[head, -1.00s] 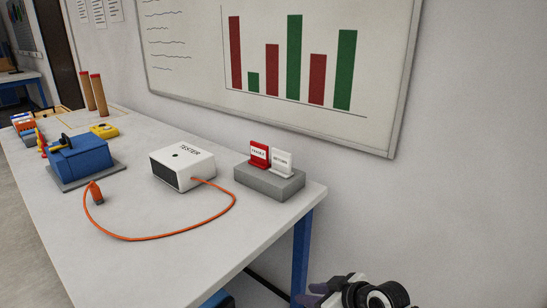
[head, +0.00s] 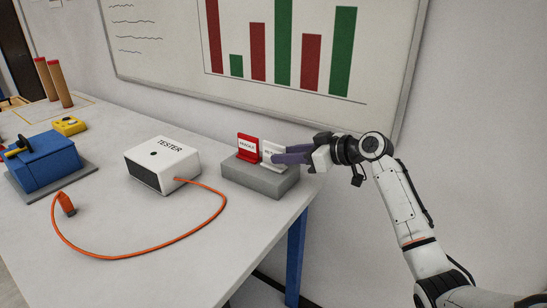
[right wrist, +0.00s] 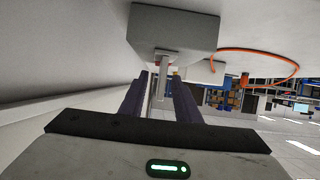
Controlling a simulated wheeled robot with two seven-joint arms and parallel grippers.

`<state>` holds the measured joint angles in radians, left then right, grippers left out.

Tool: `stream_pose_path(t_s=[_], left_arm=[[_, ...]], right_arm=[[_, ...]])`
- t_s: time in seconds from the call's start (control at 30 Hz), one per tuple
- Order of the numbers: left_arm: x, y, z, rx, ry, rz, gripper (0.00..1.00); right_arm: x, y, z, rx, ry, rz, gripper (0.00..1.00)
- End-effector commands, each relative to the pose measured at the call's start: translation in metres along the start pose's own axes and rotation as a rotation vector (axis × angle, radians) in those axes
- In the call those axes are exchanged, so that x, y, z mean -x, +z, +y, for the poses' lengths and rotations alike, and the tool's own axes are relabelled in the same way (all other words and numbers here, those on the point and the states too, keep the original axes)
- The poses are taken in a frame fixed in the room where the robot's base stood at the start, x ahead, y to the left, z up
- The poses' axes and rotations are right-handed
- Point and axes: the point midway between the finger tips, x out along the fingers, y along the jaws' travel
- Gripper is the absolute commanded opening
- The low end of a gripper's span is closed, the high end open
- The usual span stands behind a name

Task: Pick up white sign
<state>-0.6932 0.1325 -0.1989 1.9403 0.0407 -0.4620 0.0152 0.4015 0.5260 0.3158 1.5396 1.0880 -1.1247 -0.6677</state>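The white sign (head: 268,150) stands upright in the grey block (head: 257,181) at the table's right edge, beside the red sign (head: 247,148). My right gripper (head: 279,154) has come in from the right at the white sign, and its purple fingers hide part of it in the head view. In the right wrist view the fingers (right wrist: 159,74) are apart, with the sign (right wrist: 163,66) seen nearly edge-on between them. Small gaps seem to show on both sides. My left gripper is not in view.
The white tester box (head: 162,165) with its orange cable (head: 150,252) lies left of the block. A blue box (head: 44,162) and a yellow device (head: 69,125) are further left. The wall and whiteboard (head: 160,50) are close behind.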

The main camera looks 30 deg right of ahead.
Motion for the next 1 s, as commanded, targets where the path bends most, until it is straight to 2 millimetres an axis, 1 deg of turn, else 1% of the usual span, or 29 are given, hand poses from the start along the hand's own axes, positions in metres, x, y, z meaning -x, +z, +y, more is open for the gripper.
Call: stream_pose_path(t_s=[0.1,0.2,0.27,0.37,0.57,0.6,0.73,1.0], left_arm=[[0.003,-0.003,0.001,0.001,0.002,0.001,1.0],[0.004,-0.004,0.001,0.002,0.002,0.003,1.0],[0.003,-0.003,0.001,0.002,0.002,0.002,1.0],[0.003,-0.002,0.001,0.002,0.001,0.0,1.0],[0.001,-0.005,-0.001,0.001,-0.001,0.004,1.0],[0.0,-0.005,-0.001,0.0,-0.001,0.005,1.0],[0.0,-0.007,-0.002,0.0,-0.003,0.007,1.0],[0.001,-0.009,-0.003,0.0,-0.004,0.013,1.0]], right_arm=[[-0.019,0.001,-0.004,-0.004,-0.004,0.001,0.3],[-0.034,0.002,-0.004,-0.004,-0.002,0.002,0.3],[-0.04,0.002,-0.004,-0.003,-0.002,0.001,0.3],[-0.044,0.003,-0.004,-0.001,-0.001,0.0,0.3],[-0.044,0.003,-0.004,0.0,-0.001,0.0,0.3],[-0.044,0.003,-0.004,0.0,-0.001,0.0,0.23],[-0.044,0.003,-0.004,-0.001,-0.001,0.0,0.01],[-0.044,0.003,-0.003,-0.001,0.0,0.0,0.0]])
